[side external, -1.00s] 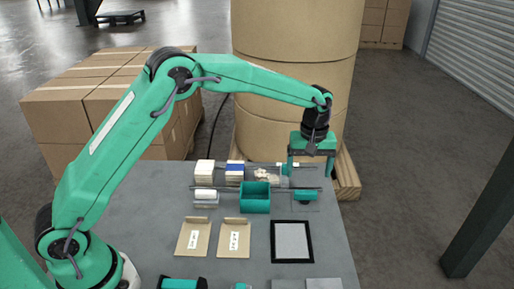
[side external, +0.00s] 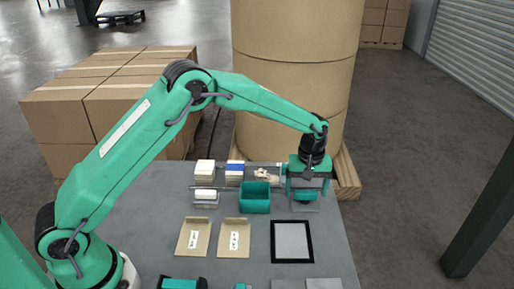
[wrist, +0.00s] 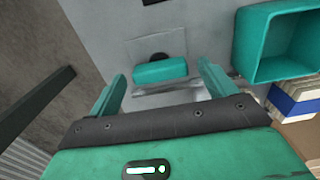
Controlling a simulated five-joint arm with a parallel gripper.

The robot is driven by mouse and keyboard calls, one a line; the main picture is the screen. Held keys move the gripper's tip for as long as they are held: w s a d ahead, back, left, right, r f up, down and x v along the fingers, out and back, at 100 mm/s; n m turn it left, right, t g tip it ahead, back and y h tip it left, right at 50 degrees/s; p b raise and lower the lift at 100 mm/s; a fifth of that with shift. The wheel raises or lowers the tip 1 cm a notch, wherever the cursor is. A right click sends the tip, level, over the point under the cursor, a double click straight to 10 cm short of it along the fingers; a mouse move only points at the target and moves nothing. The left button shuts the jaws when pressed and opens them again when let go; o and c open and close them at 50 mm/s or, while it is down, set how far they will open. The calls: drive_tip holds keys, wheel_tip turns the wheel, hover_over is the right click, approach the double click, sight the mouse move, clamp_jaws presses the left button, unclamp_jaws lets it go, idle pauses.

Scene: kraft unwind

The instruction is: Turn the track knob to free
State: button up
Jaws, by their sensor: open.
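The track knob, a teal bar-shaped handle (wrist: 160,70), lies across the gap between my fingers in the wrist view, with a dark round patch beside it. It also shows as a teal block (side external: 305,197) at the right end of the track in the side external view. My gripper (side external: 307,188) is open above the knob, its two teal fingers either side of it. In the wrist view my gripper (wrist: 161,72) shows a gap at both ends of the knob. I cannot tell its turn setting or read any marking. A metal rod (wrist: 155,89) runs beside the knob.
A teal open bin (side external: 255,206) stands just left of the knob. Behind are a white block (side external: 203,172) and a blue-banded block (side external: 235,173). Two tan cards (side external: 193,237) and a black-framed pad (side external: 292,242) lie in front. A large kraft roll (side external: 290,80) stands behind the table.

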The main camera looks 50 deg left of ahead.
drive_tip(key=shift+f, duration=0.4)
drive_tip(key=c, duration=1)
